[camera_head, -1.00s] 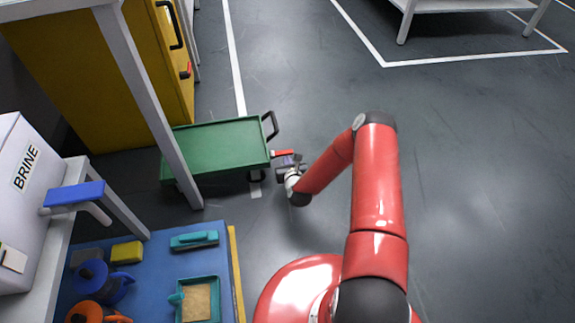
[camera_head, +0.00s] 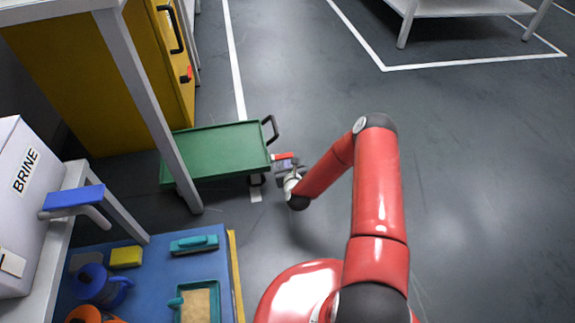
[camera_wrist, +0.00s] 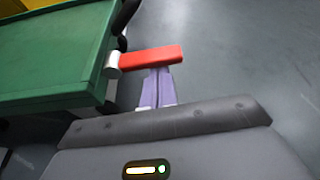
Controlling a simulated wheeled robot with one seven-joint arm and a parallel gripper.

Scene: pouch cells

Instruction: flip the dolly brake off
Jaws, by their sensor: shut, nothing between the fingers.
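The dolly is a low green tray cart (camera_head: 218,148), standing on the floor left of my arm. Its red brake lever (camera_head: 284,156) sticks out from the right end of the tray. In the wrist view the lever (camera_wrist: 152,58) lies roughly level, joined to a white pivot (camera_wrist: 112,64) at the tray's corner (camera_wrist: 92,92). My gripper (camera_head: 283,164) is shut and empty at the lever. In the wrist view its purple fingers (camera_wrist: 158,75) end right at the lever's near edge, partly hidden by it. I cannot tell whether they touch.
A dark handle (camera_head: 271,130) stands at the tray's right end. A table leg (camera_head: 150,110) crosses in front of the dolly's left part. A blue worktop (camera_head: 140,262) with tools is at lower left, and a yellow cabinet (camera_head: 100,95) behind.

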